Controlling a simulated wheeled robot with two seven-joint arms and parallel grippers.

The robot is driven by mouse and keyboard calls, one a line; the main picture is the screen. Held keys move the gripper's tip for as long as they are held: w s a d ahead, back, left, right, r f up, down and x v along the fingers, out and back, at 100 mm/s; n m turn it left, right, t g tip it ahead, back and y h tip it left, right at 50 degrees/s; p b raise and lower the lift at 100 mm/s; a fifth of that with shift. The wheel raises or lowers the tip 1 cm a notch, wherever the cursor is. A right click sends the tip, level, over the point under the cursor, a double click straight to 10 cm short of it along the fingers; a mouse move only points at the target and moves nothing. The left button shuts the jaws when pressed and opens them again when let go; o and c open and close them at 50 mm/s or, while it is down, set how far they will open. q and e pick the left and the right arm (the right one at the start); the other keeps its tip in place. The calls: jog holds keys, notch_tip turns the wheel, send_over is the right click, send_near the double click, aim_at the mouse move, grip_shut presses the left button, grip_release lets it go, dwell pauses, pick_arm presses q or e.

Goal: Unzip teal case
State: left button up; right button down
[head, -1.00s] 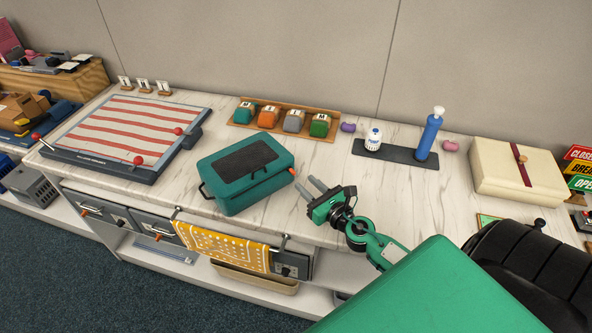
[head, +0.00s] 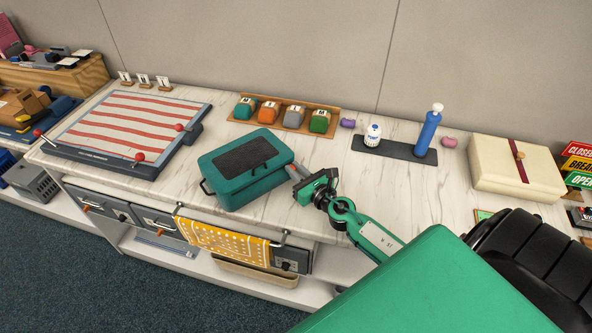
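The teal case (head: 236,188) lies closed on the marble counter, with a dark panel (head: 244,155) on its lid and a dark handle at its left end. My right gripper (head: 291,171) is at the right end of the case, its fingers pointing left toward the corner. The fingers look close to or touching the case. The orange zipper pull at that corner is hidden now, and I cannot make out the gap between the fingers. My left gripper is not in view.
A striped board (head: 129,124) lies left of the case. A wooden rack (head: 285,116) of coloured blocks stands behind it. A dark mat (head: 396,150) with a white jar and blue bottle is right of it, then a cream box (head: 500,170). A yellow cloth (head: 225,243) hangs in front.

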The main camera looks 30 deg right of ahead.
aim_at(233, 193)
jog(key=shift+a, duration=0.3)
jog(key=a+p, duration=0.1)
jog(key=a, duration=0.5)
jog(key=a+p, duration=0.1)
jog(key=a, duration=0.5)
jog(key=s+a+p, duration=0.1)
jog(key=a, duration=0.4)
jog(key=shift+s+a, duration=0.1)
jog(key=shift+a, duration=0.3)
jog(key=c, duration=1.5)
grip_release()
jog(key=shift+s, duration=0.1)
